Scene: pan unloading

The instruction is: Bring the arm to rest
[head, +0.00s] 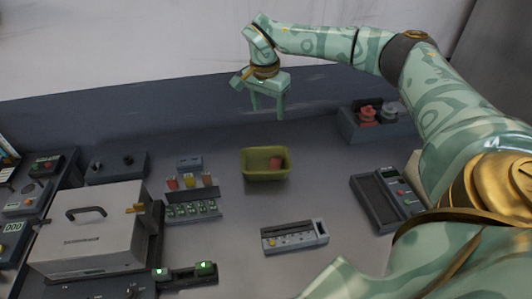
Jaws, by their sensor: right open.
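My right arm reaches in from the right, and its right gripper (267,108) hangs over the back of the worktop with its fingers pointing down. The gripper is open, with a gap between its two fingers and nothing held. It is above and behind a yellow-green bin (252,168) and apart from it. A small red item (276,163) lies inside the bin; its shape is not clear. My left gripper is not in view.
A grey lidded box (95,235) with a black handle stands at left. A rack with colored vials (189,182), a white-grey tray (295,237), a keypad device (388,196) and a box with red and grey knobs (352,124) surround the bin. Worktop around the bin is bare.

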